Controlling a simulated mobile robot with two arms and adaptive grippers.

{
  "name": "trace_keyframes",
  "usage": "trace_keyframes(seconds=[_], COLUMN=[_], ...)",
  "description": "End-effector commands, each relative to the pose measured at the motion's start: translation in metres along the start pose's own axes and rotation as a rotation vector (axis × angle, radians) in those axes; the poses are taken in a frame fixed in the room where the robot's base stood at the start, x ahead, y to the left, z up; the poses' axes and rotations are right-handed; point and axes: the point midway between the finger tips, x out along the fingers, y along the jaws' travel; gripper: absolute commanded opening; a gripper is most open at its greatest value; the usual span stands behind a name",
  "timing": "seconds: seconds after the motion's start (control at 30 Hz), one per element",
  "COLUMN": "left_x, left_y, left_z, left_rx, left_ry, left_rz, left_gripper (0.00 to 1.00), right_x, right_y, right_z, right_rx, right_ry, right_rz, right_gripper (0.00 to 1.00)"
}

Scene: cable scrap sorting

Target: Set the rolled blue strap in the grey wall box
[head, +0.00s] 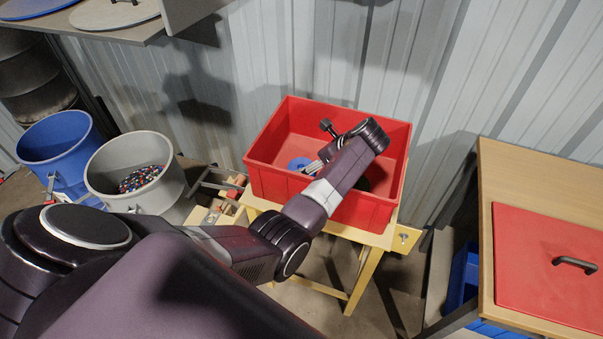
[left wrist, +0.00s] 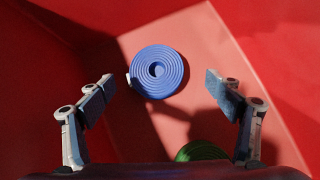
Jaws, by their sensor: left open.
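The rolled blue strap (left wrist: 157,72) is a flat round coil on the floor of the red bin (head: 272,178). In the head view the strap (head: 297,163) shows partly, beside my left gripper (head: 313,167). My left gripper is inside the bin's opening with its fingers down. In the left wrist view the left gripper (left wrist: 168,95) has its fingers wide apart, one on each side of the strap and not touching it. A grey panel (head: 190,12) is cut off at the top edge; I cannot tell whether it is the grey wall box. My right gripper is not in view.
A green coil (left wrist: 203,151) lies in the red bin near my wrist. The bin stands on a yellow wooden stand (head: 352,290). Left are a grey tub (head: 180,190) with coloured bits and a blue tub (head: 45,150). A table with a red lid (head: 540,255) is right.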

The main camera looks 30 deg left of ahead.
Motion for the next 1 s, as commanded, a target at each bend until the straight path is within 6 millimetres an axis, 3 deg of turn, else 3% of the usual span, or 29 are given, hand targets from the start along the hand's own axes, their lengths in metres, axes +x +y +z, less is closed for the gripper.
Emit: trace_keyframes(seconds=[0.4,0.73,1.0], left_x=[0.055,0.061,0.061], left_y=[0.006,0.005,0.006], left_z=[-0.001,-0.001,-0.001], left_rx=[0.0,-0.001,-0.001], left_ry=[0.0,0.001,0.001], left_rz=[0.002,0.0,0.0], left_gripper=[0.84,0.84,0.54], right_x=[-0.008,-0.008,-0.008], right_y=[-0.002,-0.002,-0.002], right_z=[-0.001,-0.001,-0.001], right_rx=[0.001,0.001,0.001], right_ry=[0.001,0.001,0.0], right_rz=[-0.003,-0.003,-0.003], right_gripper=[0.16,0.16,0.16])
